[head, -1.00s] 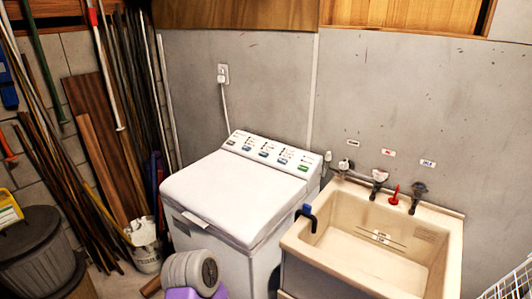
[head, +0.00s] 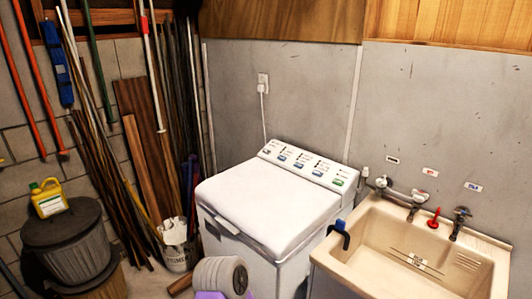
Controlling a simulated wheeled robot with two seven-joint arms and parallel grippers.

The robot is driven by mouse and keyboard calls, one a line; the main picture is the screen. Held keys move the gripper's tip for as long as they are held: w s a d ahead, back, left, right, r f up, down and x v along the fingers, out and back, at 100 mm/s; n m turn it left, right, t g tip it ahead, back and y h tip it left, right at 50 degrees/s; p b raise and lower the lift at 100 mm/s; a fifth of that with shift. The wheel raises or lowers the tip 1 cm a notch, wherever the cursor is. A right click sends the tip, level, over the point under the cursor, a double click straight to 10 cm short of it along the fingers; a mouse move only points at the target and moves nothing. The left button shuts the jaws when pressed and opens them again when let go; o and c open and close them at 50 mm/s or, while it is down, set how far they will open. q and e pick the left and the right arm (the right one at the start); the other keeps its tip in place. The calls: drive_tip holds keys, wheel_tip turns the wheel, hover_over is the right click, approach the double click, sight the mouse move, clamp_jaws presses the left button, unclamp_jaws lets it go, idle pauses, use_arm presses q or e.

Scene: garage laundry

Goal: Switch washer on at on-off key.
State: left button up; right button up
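The white top-loading washer (head: 262,203) stands against the grey wall with its lid shut. Its sloped control panel (head: 309,165) at the back of the top faces me. Several small keys sit along the panel: a greyish one at the left end, bluish ones between, and a green key (head: 338,182) at the right end. Their labels are too small to read, so I cannot tell which is the on-off key or whether the washer is on. Neither of my grippers is in view.
A cream sink (head: 482,262) with taps stands right of the washer. A grey rounded object with purple (head: 222,275) shows low in front of the washer. A lidded bin (head: 70,250) with a yellow bottle (head: 49,200) and leaning poles stand at left.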

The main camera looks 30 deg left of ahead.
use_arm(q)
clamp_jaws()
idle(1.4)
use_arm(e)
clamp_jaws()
